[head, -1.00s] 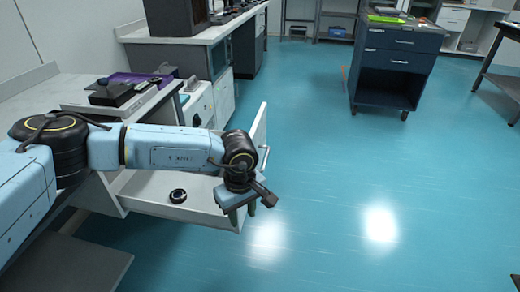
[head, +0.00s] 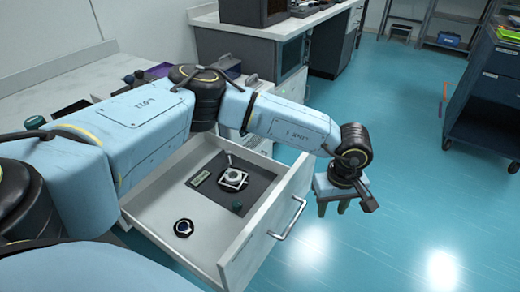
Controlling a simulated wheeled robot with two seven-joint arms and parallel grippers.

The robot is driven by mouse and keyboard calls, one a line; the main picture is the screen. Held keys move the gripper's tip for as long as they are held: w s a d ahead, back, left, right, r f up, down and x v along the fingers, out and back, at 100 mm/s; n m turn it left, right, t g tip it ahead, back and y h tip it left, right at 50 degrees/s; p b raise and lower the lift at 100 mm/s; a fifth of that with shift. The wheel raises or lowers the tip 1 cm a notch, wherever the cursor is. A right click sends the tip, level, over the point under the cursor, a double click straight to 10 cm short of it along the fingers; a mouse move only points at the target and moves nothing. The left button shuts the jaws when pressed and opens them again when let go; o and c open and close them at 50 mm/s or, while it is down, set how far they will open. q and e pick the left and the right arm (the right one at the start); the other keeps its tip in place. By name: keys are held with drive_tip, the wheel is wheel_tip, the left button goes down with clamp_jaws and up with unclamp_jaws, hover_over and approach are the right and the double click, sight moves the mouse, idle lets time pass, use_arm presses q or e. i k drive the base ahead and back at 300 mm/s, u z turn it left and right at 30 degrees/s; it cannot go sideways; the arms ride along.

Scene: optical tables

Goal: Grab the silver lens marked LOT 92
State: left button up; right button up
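No lettering reading LOT 92 can be made out. In an open white drawer (head: 160,205), a silver-white round piece on a square mount (head: 233,179) sits on a dark grey mat (head: 208,205). A black-rimmed round lens (head: 183,228) lies on the bare drawer floor nearer me. My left gripper (head: 333,209) hangs outside the drawer, to the right of its front panel, fingers pointing down, apart and empty. My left arm crosses above the drawer and hides its back part. My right gripper is out of view.
The drawer's metal handle (head: 289,218) sticks out near my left gripper. A dark blue cabinet (head: 487,100) stands at right; the floor between is clear.

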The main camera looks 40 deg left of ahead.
sight(232, 177)
drive_tip(key=i, duration=2.9)
drive_tip(key=u, duration=3.8)
drive_tip(key=i, duration=0.5)
drive_tip(key=u, duration=0.05)
